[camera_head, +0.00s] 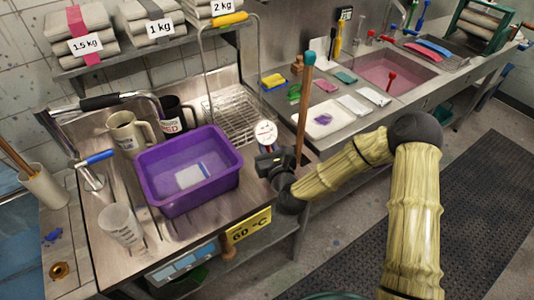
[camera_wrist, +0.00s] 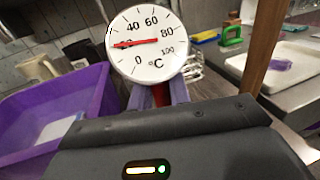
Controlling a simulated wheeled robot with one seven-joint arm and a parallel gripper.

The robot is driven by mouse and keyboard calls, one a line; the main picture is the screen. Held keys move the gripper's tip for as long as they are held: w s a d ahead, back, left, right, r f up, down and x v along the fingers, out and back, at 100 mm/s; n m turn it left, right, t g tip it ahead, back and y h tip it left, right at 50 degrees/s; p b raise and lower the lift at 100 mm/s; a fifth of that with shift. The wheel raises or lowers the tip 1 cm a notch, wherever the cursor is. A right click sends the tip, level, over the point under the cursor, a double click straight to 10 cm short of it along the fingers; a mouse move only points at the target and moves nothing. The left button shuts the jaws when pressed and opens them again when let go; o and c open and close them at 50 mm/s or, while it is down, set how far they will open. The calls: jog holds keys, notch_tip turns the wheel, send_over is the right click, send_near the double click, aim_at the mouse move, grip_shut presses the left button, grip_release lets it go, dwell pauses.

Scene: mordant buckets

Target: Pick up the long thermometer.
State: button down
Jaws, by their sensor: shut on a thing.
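The long thermometer shows its round white dial (camera_head: 266,132) just right of the purple tub in the head view. In the wrist view the dial (camera_wrist: 146,45) faces me, with a red needle and numbers up to 100 °C. My gripper (camera_head: 268,152) is directly below the dial at the right edge of the steel bench. In the wrist view the fingers of my gripper (camera_wrist: 160,94) close just under the dial, on the thermometer. Its stem is hidden by the gripper, so I cannot tell where its lower end is.
The purple tub (camera_head: 157,188) stands close on the left, holding a white block. A wooden pole (camera_head: 302,110) rises just right of my gripper. Mugs (camera_head: 130,132), a clear beaker (camera_head: 121,227) and a wire rack (camera_head: 232,112) share the bench. A sink (camera_head: 385,72) is farther right.

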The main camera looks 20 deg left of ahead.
notch_tip(320, 180, up, 23)
jog(key=shift+b, duration=0.3)
dwell(0.4)
